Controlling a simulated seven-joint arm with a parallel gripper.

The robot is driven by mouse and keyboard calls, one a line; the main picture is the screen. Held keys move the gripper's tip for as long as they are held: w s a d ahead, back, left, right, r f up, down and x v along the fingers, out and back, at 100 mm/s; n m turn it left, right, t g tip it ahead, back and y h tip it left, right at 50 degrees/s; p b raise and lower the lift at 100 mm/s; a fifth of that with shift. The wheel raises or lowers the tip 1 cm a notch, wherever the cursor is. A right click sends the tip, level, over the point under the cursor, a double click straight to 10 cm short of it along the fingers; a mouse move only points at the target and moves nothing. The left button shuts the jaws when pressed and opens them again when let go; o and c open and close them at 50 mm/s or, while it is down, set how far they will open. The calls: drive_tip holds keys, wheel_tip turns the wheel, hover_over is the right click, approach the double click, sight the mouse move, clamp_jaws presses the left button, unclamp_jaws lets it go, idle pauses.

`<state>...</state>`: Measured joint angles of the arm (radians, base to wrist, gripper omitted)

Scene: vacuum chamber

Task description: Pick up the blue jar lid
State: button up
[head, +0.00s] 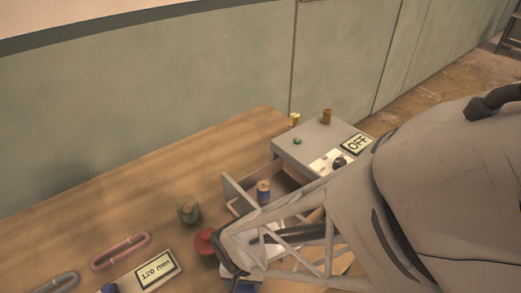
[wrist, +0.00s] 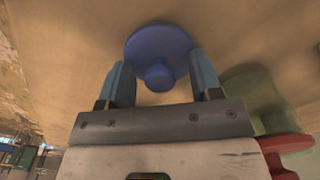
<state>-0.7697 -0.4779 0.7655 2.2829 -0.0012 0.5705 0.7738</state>
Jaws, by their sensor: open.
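The blue jar lid (wrist: 160,45) is a round disc with a knob, in the upper middle of the wrist view, over the wooden table surface. My gripper (wrist: 159,72) is open, with one blue-grey finger on each side of the lid's knob. The fingertips are close to the lid's rim; I cannot tell whether they touch it. In the head view my arm covers the gripper and most of the area around it, so the lid cannot be made out clearly there.
A green jar (head: 188,208) and a red lid (head: 206,241) stand on the table left of my arm. An open drawer (head: 240,196) holds a small blue-and-brown item. A grey box with an OFF display (head: 357,144) stands behind. Red and grey handles lie front left, near a 120 mm display (head: 157,269).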

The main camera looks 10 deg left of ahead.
drive_tip(key=c, duration=1)
drive_tip(key=shift+r, duration=0.15)
drive_tip(key=shift+r, duration=0.5)
drive_tip(key=shift+s+d+r, duration=0.1)
drive_tip(key=shift+s+r, duration=0.05)
drive_tip(key=shift+r, duration=0.45)
drive_tip(key=shift+s+d+r, duration=0.1)
drive_tip(key=shift+r, duration=0.5)
drive_tip(key=s+d+r, duration=0.1)
drive_tip(key=s+d, duration=0.9)
drive_tip(key=s, duration=0.1)
drive_tip(key=shift+s+r, duration=0.15)
drive_tip(key=shift+d, duration=0.15)
